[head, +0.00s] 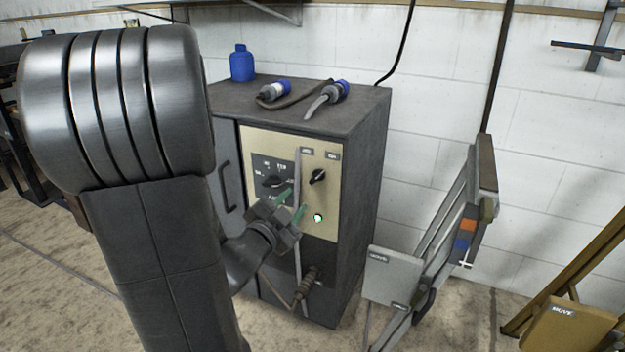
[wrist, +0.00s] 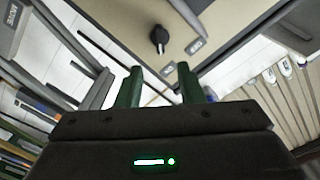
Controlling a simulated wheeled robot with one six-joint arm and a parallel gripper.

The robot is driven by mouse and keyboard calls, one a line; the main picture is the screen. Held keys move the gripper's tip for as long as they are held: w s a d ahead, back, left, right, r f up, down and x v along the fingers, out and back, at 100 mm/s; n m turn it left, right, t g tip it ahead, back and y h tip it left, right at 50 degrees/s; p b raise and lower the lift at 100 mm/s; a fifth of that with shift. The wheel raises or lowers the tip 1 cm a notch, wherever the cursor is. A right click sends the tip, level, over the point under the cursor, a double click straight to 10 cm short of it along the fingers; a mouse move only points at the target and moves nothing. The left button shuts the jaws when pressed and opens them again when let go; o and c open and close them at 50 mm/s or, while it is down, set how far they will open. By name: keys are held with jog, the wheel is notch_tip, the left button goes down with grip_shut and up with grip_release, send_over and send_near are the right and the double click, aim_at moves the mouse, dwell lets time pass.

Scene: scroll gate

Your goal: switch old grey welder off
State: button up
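The old grey welder (head: 365,165) is a dark grey box with a beige front panel (head: 335,200). The panel bears a small black rotary knob (head: 317,177) at upper right, a larger dial (head: 272,182) on a black plate at left, and a lit green-white lamp (head: 319,218). My gripper (head: 298,198) is in front of the panel, below and left of the small knob. In the wrist view my gripper (wrist: 160,68) has its two green fingers apart with nothing between them. The black knob (wrist: 158,38) shows there just beyond the fingertips, apart from them.
A blue bottle (head: 242,64) and blue-ended plugs with cables (head: 331,92) sit on the welder's top. A grey cable (head: 298,165) hangs down the panel front. A folded grey frame (head: 440,230) with a "MOVE" plate stands to the right.

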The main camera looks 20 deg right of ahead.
aim_at(315, 179)
jog(key=b+x, duration=0.2)
jog(key=x, duration=0.9)
jog(key=shift+w+d, duration=0.3)
grip_shut()
